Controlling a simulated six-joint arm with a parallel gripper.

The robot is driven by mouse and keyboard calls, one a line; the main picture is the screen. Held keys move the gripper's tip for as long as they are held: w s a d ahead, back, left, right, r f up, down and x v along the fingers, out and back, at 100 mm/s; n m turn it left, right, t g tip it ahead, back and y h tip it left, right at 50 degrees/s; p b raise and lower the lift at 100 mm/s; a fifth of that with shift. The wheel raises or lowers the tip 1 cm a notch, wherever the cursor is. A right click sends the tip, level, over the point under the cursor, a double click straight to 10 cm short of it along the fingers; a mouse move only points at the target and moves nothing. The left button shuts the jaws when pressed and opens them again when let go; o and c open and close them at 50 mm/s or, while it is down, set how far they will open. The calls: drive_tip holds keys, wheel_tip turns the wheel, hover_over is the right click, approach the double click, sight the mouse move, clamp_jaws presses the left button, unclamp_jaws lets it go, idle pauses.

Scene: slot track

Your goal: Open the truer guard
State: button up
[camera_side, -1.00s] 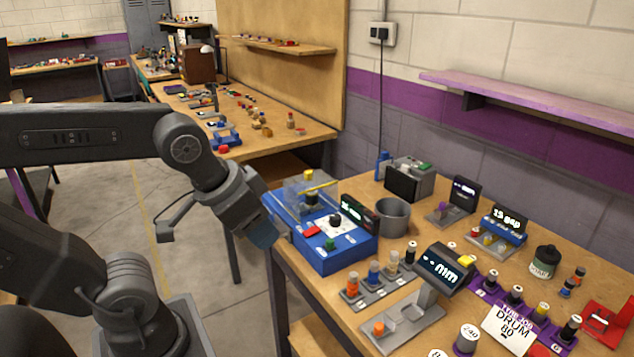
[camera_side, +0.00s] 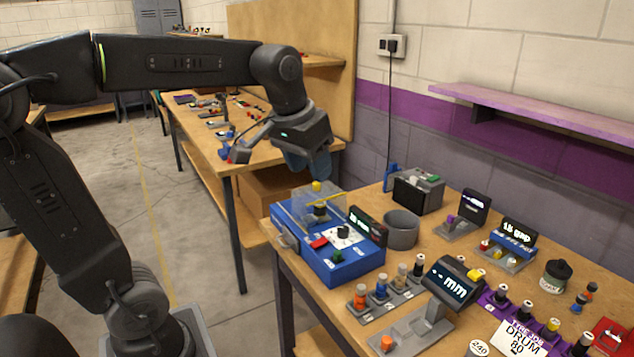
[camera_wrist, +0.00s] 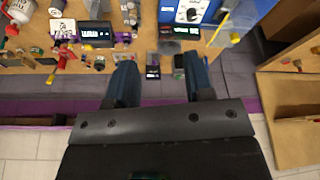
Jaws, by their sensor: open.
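The truer is a blue machine (camera_side: 345,268) at the near left corner of the bench, with a red button, a green knob and a dial on its front panel. Its guard (camera_side: 303,198) is a clear cover with a yellow bar, over the back left part of the machine. In the wrist view the truer (camera_wrist: 172,12) is cut off by the top edge, and the clear guard (camera_wrist: 240,22) is at upper right. My gripper (camera_side: 318,172) is above and behind the guard, apart from it. In the wrist view my gripper (camera_wrist: 160,78) is open and empty.
A grey cup (camera_side: 400,230) and a dark display stand right of the truer. A row of coloured pegs (camera_side: 381,290) and a tilted mm display (camera_side: 452,283) are in front. A grey box (camera_side: 418,190) stands behind.

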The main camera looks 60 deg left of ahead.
drive_tip(key=w+a+f+n+g, duration=0.2)
drive_tip(key=w+a+n, duration=0.1)
drive_tip(key=w+a, duration=0.65)
drive_tip(key=w+a+f+n+g, duration=0.25)
drive_tip(key=w+a, duration=0.35)
drive_tip(key=a, duration=0.7)
drive_tip(key=shift+n+t+h, duration=0.25)
drive_tip(key=shift+t+h, duration=0.1)
drive_tip(key=shift+h, duration=0.05)
wheel_tip(320, 180, down, 13)
drive_tip(key=shift+s+r, duration=0.15)
drive_tip(key=shift+c, duration=0.5)
clamp_jaws()
